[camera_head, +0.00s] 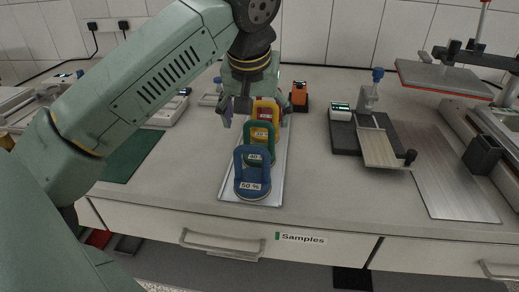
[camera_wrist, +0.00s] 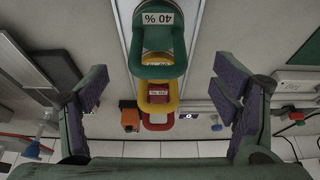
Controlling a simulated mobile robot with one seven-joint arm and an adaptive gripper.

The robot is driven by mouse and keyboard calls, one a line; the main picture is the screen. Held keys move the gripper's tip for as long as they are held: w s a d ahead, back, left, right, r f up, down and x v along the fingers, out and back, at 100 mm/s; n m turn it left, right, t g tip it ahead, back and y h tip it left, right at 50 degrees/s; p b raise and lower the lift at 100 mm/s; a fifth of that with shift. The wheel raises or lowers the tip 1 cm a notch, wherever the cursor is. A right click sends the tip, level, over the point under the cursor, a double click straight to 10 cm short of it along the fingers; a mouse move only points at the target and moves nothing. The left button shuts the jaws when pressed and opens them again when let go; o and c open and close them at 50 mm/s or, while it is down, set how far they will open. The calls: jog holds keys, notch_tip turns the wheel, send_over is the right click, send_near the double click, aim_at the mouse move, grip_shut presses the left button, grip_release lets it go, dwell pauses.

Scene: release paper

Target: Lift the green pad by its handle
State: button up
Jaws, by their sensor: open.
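The green pad (camera_head: 248,157) stands in a row of handled pads on a pale tray (camera_head: 282,160), between the blue pad (camera_head: 252,187) in front and the yellow pad (camera_head: 262,133) behind. Its arched green handle (camera_wrist: 160,71) and "40 %" label show large in the wrist view, at top centre. My gripper (camera_head: 256,107) is open and empty over the far part of the row. In the wrist view its fingers (camera_wrist: 160,88) spread wide to either side of the row, apart from the handles. My fingers partly hide the farther pads in the head view.
An orange block (camera_head: 299,92) stands behind the tray. A black-based device with a metal plate (camera_head: 378,147) stands to the right. The bench front left of the tray is clear.

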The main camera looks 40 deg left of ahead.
aim_at(258, 125)
jog(key=p+x, duration=0.1)
jog(key=x, duration=0.4)
jog(key=shift+w+f, duration=0.3)
jog(key=shift+r, duration=0.1)
grip_shut()
dwell(0.8)
